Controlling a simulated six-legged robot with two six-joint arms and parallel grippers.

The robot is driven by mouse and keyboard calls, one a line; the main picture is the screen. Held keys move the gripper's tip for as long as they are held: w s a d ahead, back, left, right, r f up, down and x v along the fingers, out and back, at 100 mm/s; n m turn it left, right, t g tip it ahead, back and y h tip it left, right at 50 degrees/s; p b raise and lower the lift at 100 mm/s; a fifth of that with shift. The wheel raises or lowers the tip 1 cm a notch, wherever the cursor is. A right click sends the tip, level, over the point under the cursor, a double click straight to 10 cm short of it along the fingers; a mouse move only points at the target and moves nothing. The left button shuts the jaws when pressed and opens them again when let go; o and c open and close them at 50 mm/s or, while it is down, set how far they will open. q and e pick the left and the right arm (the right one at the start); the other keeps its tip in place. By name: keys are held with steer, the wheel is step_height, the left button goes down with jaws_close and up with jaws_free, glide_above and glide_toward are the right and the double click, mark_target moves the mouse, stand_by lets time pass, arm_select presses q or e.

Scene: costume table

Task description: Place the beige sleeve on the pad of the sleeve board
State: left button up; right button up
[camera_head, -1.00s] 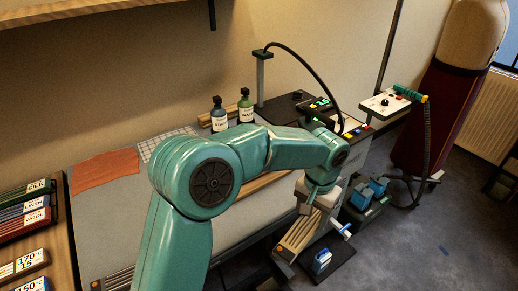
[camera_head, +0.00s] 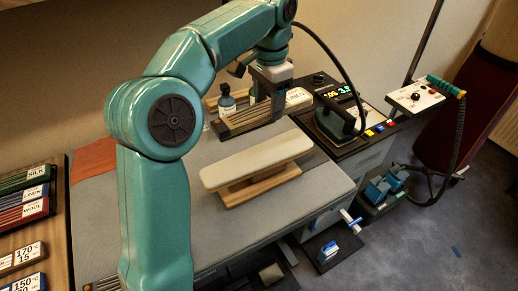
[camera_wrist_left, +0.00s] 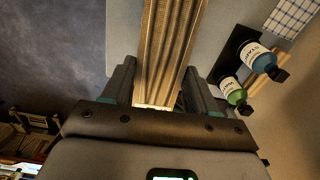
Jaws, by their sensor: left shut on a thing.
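The sleeve board (camera_head: 258,187) stands on the grey ironing table, its pale pad (camera_head: 255,158) facing up and bare. My left gripper (camera_head: 272,98) is above the back of the table, behind the board. It is shut on the beige sleeve (camera_head: 238,121), a long pleated strip that reaches out to the left behind the pad, apart from it. The left wrist view shows the sleeve (camera_wrist_left: 168,45) running away between the two fingers (camera_wrist_left: 160,92). My right gripper is not in view.
A blue bottle (camera_head: 227,100) stands just behind the sleeve; a green bottle (camera_wrist_left: 232,90) shows in the wrist view. An iron (camera_head: 337,122) rests on the black station at right, with a cable arching above. The table (camera_head: 215,235) is clear in front of the board.

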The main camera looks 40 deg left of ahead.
arm_select(q)
steer(key=s+a+r, duration=0.1)
steer(key=r, duration=0.1)
steer(key=s+a+r, duration=0.2)
steer(key=shift+a+f+m, duration=0.15)
steer(key=shift+f+m, duration=0.15)
steer(key=shift+f, duration=0.1)
steer(key=b, duration=0.3)
glide_above(250, 159)
step_height(250, 159, down, 14)
steer(key=shift+w+f, duration=0.1)
steer(key=shift+w, duration=0.05)
step_height(250, 159, down, 4)
steer(key=shift+f, duration=0.4)
